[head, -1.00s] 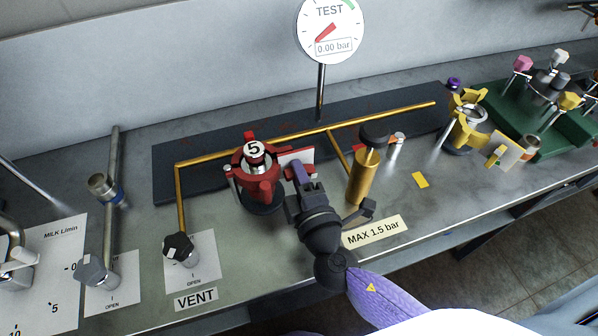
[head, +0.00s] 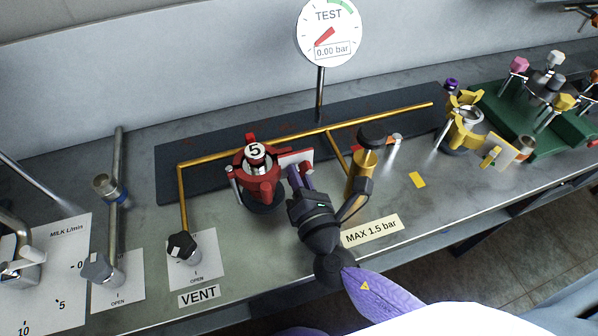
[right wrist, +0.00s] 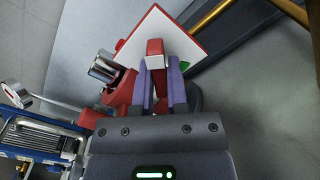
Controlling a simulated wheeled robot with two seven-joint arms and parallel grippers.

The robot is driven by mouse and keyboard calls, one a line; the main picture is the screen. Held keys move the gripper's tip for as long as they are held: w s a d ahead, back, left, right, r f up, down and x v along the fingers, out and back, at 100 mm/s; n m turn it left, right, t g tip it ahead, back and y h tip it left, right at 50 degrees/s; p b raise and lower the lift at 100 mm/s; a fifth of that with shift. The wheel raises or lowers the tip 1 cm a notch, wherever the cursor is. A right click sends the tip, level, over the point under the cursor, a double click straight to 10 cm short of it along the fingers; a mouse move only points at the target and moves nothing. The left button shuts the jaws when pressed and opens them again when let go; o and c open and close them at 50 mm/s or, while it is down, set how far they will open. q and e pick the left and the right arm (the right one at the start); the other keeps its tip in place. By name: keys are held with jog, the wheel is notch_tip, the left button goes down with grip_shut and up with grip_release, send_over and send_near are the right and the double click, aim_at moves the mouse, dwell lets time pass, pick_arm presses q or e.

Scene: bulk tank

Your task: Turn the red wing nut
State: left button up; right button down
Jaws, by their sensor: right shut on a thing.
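The red clamp (head: 262,188), with a round cap marked 5, stands left of my right gripper (head: 297,178). In the right wrist view, the red wing nut (right wrist: 155,47) sits between the two purple fingers of that gripper (right wrist: 163,75). The fingers are shut on it, in front of a white, red-edged plate (right wrist: 150,25). In the head view, the gripper hides the wing nut. The white plate shows just behind the fingertips there (head: 298,158). My left gripper is not in view.
A brass cylinder with a black knob (head: 372,137) stands close right of my gripper. A gold pipe (head: 250,150) runs behind the clamp. The gauge (head: 329,32) reads 0.00 bar. A yellow clamp (head: 464,125) stands farther right. The vent valve (head: 182,246) is at front left.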

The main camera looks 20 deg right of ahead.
jog(key=n+p, duration=0.1)
jog(key=n, duration=0.2)
jog(key=shift+n, duration=0.3)
jog(key=shift+d+f+n+p, duration=0.1)
jog(key=shift+n+p, duration=0.25)
jog(key=shift+n, duration=1.05)
jog(key=c, duration=0.6)
grip_release()
jog(key=shift+c, duration=0.2)
jog(key=s, duration=1)
jog(key=shift+d, duration=0.2)
